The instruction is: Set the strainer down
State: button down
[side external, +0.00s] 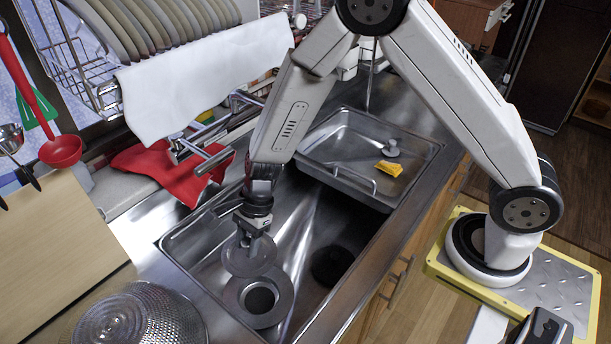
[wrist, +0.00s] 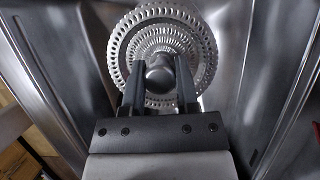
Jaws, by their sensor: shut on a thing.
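The strainer (side external: 246,260) is a round metal disc, inside the left sink basin in the side external view. In the wrist view the strainer (wrist: 204,52) shows its rings of holes and a rounded knob (wrist: 160,72) in the middle. My gripper (side external: 255,238) is shut on that knob, and its two dark fingers (wrist: 160,82) stand on either side of it. A drain opening with a wide metal ring (side external: 283,300) lies just below the strainer in the picture. The disc overlaps the ring's far edge in the picture. The gap between them is hard to judge.
A second dark drain (side external: 331,265) lies in the basin to the right. A metal tray (side external: 345,140) with a yellow sponge (side external: 389,169) spans the sink's far end. A perforated metal bowl (side external: 135,318) stands at the near left. The basin walls enclose my gripper.

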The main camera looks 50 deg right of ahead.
jog(key=shift+r, duration=0.1)
jog(key=shift+d+r, duration=0.4)
jog(key=shift+r, duration=0.1)
jog(key=s+d+r+m+t, duration=0.1)
jog(key=s+d+r+m, duration=0.15)
jog(key=d+r, duration=0.4)
jog(key=s+d+r+m+t, duration=0.2)
jog(key=d+r+m, duration=0.2)
jog(key=d+r, duration=0.25)
jog(key=d+f+m+h, duration=0.1)
jog(key=d+f+m, duration=0.1)
jog(key=d, duration=0.6)
jog(key=d+f+m+h, duration=0.1)
jog(key=d+f+m, duration=0.1)
jog(key=d, duration=0.5)
jog(key=s+d+f+m, duration=0.1)
jog(key=s+d+f, duration=0.1)
jog(key=d+f, duration=0.2)
jog(key=s+d+f+m+t, duration=0.1)
jog(key=d+f, duration=0.4)
jog(key=d, duration=0.5)
jog(key=shift+s+d+m+h, duration=0.15)
jog(key=shift+s+m+h, duration=0.15)
jog(key=shift+s+m, duration=0.2)
jog(key=shift+f, duration=0.2)
jog(key=shift+f, duration=1.65)
